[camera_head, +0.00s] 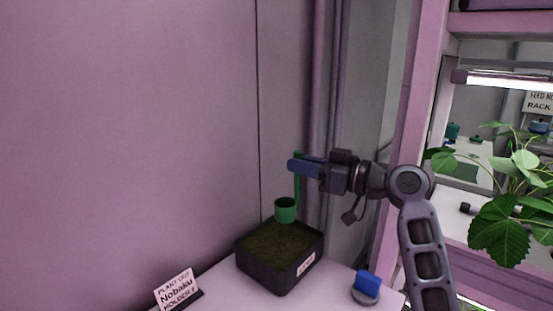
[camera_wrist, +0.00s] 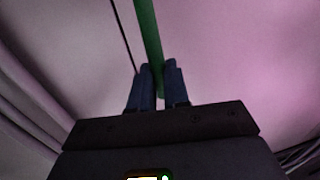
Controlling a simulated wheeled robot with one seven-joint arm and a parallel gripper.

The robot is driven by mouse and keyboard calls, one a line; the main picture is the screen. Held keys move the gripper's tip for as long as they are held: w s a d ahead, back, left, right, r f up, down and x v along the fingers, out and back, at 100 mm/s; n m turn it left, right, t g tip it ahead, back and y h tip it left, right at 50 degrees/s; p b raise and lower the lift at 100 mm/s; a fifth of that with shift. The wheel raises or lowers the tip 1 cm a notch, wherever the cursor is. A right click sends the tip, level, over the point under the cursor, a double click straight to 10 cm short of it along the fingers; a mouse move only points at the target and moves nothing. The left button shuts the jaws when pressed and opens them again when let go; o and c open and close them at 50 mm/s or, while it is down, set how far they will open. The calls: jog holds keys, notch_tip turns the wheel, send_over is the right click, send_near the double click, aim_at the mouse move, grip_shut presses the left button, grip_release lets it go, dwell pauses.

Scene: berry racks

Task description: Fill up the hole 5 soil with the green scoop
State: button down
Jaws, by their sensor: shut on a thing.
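My gripper (camera_head: 296,167) is shut on the upright handle of the green scoop (camera_head: 286,210). The scoop's round cup hangs at the lower end of the handle, over the back part of the soil box, close above or at the soil; I cannot tell if it touches. The dark box (camera_head: 266,276) is filled with brown-green soil (camera_head: 276,244) and has a small label on its front. In the wrist view the green handle (camera_wrist: 149,38) runs up from between the fingers (camera_wrist: 158,85). The inside of the cup is hidden. No hole marked 5 can be made out.
A blue object in a grey round holder (camera_head: 367,287) is at right. A leafy plant (camera_head: 510,205) and rack frame (camera_head: 415,110) stand farther right. A wall and pipes are behind the box.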

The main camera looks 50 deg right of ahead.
jog(key=shift+w+f, duration=0.2)
jog(key=shift+w, duration=0.05)
notch_tip(320, 180, down, 13)
jog(key=b, duration=1.1)
jog(key=shift+r, duration=0.2)
jog(key=shift+r+p, duration=2.8)
jog(key=shift+r, duration=2)
